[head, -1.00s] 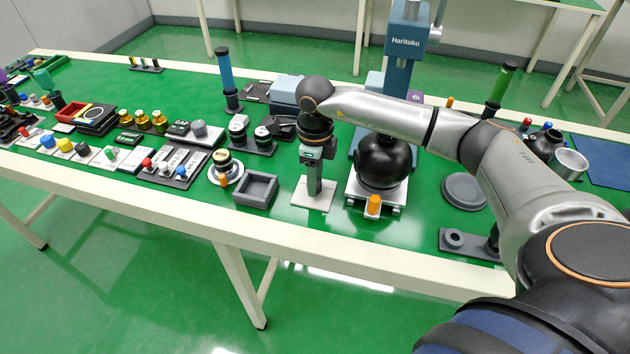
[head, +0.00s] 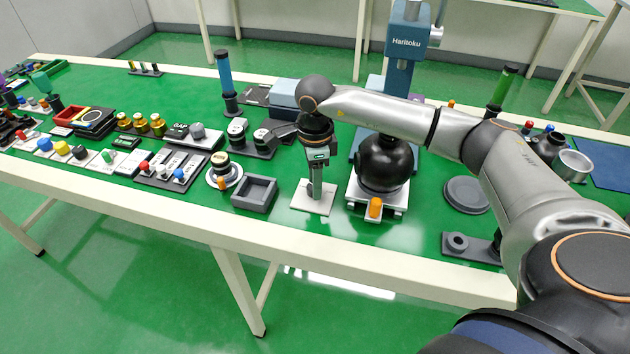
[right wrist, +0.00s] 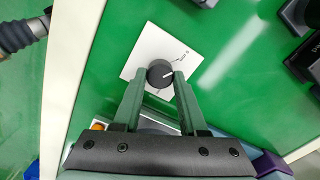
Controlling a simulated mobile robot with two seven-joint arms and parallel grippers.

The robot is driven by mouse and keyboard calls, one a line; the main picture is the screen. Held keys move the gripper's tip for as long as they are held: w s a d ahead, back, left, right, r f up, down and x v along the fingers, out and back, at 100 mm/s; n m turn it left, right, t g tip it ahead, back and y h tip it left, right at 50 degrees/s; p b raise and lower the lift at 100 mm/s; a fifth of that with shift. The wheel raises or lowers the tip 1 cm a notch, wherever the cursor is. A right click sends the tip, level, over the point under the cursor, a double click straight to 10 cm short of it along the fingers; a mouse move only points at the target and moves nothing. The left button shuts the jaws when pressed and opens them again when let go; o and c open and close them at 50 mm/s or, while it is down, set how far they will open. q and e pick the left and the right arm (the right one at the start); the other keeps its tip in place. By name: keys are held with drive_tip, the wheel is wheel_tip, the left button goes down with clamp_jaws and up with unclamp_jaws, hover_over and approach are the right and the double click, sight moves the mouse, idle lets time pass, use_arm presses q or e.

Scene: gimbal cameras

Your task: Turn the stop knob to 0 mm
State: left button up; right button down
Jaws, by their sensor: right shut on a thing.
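The stop knob (right wrist: 159,72) is a dark round knob on a square white plate (right wrist: 150,48), seen in the right wrist view. A white pointer line on the knob points to the right in that view. Small print and a tick lie on the plate at its upper right, too small to read surely, and another mark lies below the knob. My right gripper (right wrist: 159,80) is shut on the knob, one fingertip on each side. In the head view my right gripper (head: 316,194) points down over the white plate (head: 301,201); the knob is hidden there. My left gripper is not in view.
A grey square tray (head: 254,205) stands left of the plate. A white scale-like stand with a black round body (head: 384,165) and an orange knob (head: 375,208) stands close on the right. The table's front edge (head: 290,247) is near; green tabletop between is clear.

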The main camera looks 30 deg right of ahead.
drive_tip(key=shift+w+r, duration=0.1)
drive_tip(key=shift+c, duration=2.2)
unclamp_jaws()
wheel_tip(320, 180, up, 12)
drive_tip(key=shift+r+p, duration=0.2)
drive_tip(key=shift+p, duration=0.1)
